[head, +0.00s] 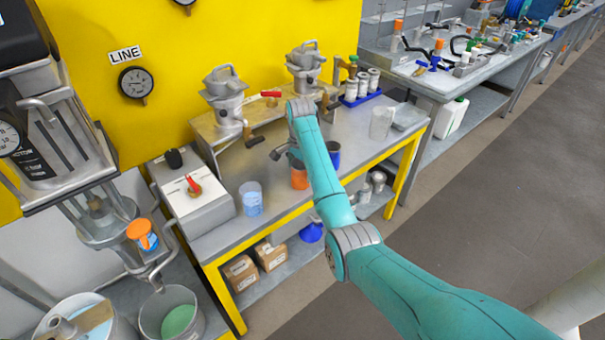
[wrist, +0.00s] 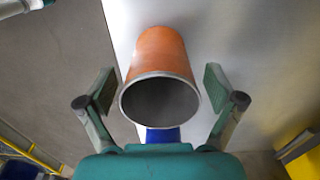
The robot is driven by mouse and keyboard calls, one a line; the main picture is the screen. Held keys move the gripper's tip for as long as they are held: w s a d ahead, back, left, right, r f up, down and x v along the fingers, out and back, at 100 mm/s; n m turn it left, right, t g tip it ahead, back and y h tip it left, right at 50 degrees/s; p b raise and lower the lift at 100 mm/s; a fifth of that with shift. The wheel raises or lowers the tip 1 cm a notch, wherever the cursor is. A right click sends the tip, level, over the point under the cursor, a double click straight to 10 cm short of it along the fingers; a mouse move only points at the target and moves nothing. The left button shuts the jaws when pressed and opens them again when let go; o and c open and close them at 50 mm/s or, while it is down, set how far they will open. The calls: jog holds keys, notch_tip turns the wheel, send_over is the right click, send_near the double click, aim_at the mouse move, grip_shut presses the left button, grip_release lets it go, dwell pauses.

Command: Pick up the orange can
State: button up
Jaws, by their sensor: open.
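The orange can (head: 299,178) stands on the grey bench top, partly hidden behind my arm in the head view. In the wrist view the orange can (wrist: 160,55) shows its open, empty-looking mouth with a grey metal rim. My gripper (wrist: 160,92) is open, with one finger on each side of the can and a gap on both sides. In the head view my gripper (head: 284,155) is small and partly hidden by the arm, close above the can.
A dark blue can (head: 333,155) stands just right of the orange can, and a clear beaker with blue liquid (head: 251,198) stands to the left. A clear container (head: 381,122) is farther right. The bench's yellow front edge (head: 268,228) is near.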

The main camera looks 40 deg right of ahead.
jog(key=shift+f, duration=0.95)
jog(key=c, duration=1)
jog(key=shift+c, duration=0.3)
